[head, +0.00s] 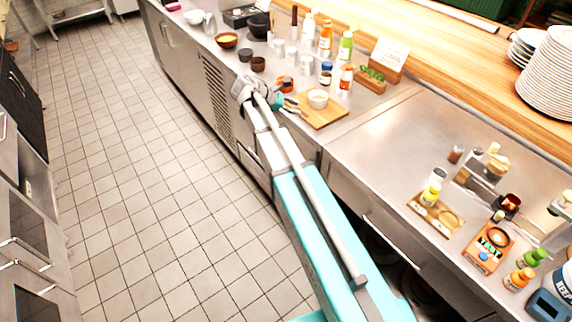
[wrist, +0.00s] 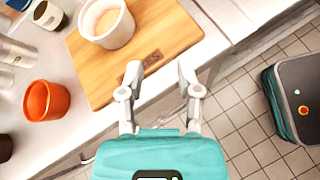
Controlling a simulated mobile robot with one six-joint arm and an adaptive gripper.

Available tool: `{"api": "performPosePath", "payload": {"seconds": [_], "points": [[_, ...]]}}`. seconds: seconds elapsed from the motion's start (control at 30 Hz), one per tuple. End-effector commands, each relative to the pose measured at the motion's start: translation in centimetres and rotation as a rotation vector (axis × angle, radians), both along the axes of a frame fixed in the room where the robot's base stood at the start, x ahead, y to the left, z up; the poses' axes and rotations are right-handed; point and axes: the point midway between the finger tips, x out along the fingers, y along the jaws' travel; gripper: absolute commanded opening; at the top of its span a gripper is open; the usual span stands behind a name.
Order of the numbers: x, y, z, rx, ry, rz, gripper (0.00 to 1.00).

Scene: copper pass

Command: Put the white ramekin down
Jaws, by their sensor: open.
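The white ramekin (head: 317,98) stands upright on a wooden cutting board (head: 325,117) on the steel counter. In the wrist view the ramekin (wrist: 107,24) is near the top, on the board (wrist: 165,32), with something pale inside. My gripper (wrist: 159,75) is open and empty, with its fingers apart at the board's near edge. The ramekin is clear of both fingers. In the head view my gripper (head: 292,105) is just left of the board, partly hidden by my arm.
An orange cup (wrist: 46,102) stands left of the board. Several bottles (head: 325,40) and a small wooden planter (head: 371,79) stand behind it. The bare steel counter (head: 385,135) is clear to the right, before a small wooden tray (head: 455,230).

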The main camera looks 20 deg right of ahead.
Motion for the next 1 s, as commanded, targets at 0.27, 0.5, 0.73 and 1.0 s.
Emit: {"api": "performPosePath", "payload": {"seconds": [0.27, 0.5, 0.73, 1.0], "points": [[-8.3, 1.4, -4.7, 0.325, -0.301, -0.282, 0.45], [-15.0, 4.5, -7.5, 0.601, -0.516, -0.644, 0.45], [-19.9, 7.8, -8.6, 0.786, -0.628, -0.993, 0.45], [-21.5, 9.4, -8.7, 0.855, -0.658, -1.166, 0.45]]}}
